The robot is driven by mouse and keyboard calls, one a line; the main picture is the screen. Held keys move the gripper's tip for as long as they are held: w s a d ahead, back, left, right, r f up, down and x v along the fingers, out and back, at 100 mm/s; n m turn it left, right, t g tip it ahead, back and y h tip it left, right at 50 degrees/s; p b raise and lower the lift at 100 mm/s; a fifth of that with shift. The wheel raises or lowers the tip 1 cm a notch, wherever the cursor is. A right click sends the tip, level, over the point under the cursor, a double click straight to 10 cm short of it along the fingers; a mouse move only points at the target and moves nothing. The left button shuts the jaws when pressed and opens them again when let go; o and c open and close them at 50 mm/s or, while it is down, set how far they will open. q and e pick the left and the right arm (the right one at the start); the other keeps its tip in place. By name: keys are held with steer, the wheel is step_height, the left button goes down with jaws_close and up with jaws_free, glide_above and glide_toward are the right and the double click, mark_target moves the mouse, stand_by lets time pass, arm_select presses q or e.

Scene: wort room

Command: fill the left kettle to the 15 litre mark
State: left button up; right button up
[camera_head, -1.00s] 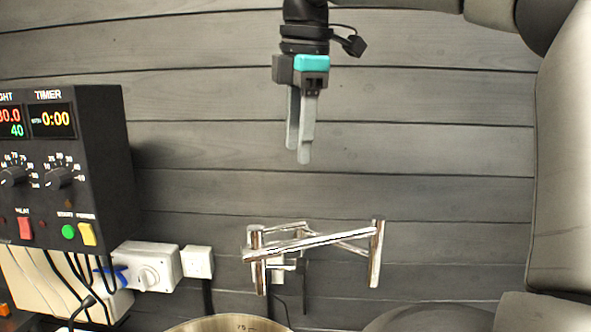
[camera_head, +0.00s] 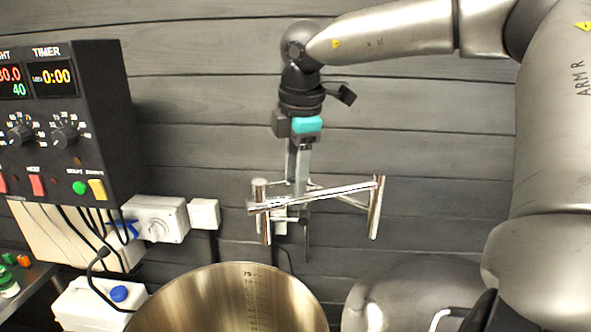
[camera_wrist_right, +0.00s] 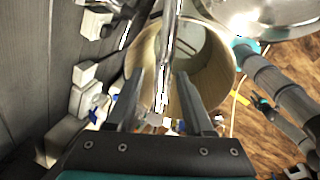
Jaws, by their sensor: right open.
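The left kettle (camera_head: 165,318), open and steel with a scale inside its wall, stands at the bottom of the head view. Its rim and inside show in the wrist view (camera_wrist_right: 222,52). I cannot make out a water level. A chrome jointed filler pipe (camera_head: 335,194) sticks out from the wall above and behind the kettle. My right gripper (camera_head: 299,188) points down at the pipe, its fingertips partly hidden by it. In the wrist view the jaws (camera_wrist_right: 160,78) are apart, with the chrome pipe (camera_wrist_right: 167,50) between them in the picture; contact is unclear.
A black control box (camera_head: 70,125) with dials and buttons hangs at the left, cables below it. White sockets (camera_head: 158,220) are on the wall. A white canister with a blue cap (camera_head: 92,300) stands lower left. A second, domed steel vessel (camera_head: 385,300) is right of the kettle.

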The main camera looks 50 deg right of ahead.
steer(key=shift+c, duration=0.3)
jaws_close()
stand_by(0.3)
